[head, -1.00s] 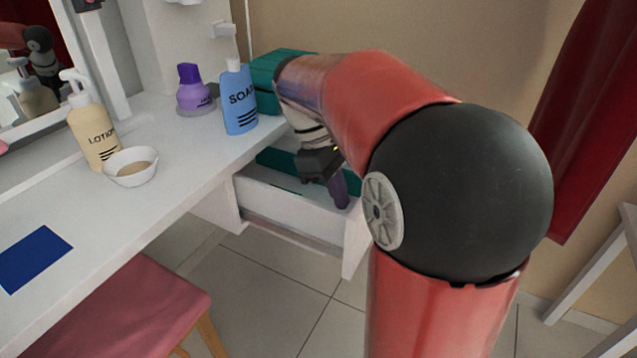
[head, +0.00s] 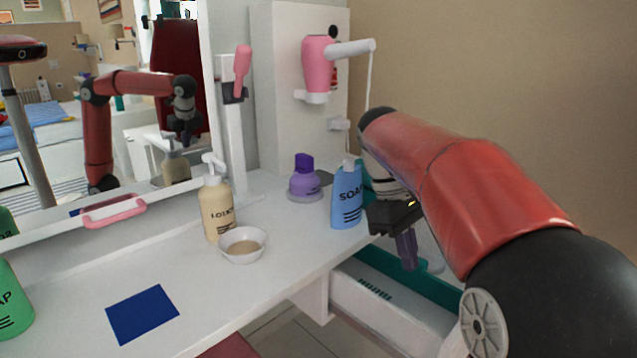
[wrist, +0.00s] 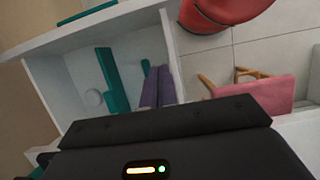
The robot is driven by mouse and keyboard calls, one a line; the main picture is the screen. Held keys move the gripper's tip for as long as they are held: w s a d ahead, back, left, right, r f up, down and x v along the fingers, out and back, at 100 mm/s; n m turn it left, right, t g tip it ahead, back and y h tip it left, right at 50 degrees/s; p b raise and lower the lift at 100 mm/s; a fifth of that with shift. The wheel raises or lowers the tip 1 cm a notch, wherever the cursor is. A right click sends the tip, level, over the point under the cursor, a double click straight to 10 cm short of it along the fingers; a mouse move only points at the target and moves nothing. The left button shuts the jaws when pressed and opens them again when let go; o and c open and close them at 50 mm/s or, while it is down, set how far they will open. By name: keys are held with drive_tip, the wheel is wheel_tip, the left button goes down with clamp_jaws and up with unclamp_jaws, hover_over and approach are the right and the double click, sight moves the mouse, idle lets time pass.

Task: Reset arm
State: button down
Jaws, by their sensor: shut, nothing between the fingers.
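My gripper (head: 407,252) points down above the open drawer, just right of the blue soap bottle (head: 346,195) and beyond the tabletop's edge. Its purple fingers (wrist: 157,88) are together and hold nothing. The white drawer (head: 385,312) is pulled out below the tabletop.
A pink hair dryer (head: 318,65) hangs behind. A pink stool (wrist: 257,92) is near the drawer.

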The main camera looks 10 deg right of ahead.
drive_tip(key=s+a+f+m+t+y, duration=0.1)
drive_tip(key=s+a+f+m+t, duration=0.1)
drive_tip(key=s, duration=0.5)
drive_tip(key=s+a+f+m+t+y, duration=0.1)
drive_tip(key=s+a+f+m+t, duration=0.2)
drive_tip(key=s+f+m+t, duration=0.2)
drive_tip(key=s+f+t, duration=0.1)
drive_tip(key=s+f, duration=0.1)
drive_tip(key=s, duration=0.1)
drive_tip(key=shift+s+t+y, duration=0.15)
drive_tip(key=shift+t+y, duration=0.15)
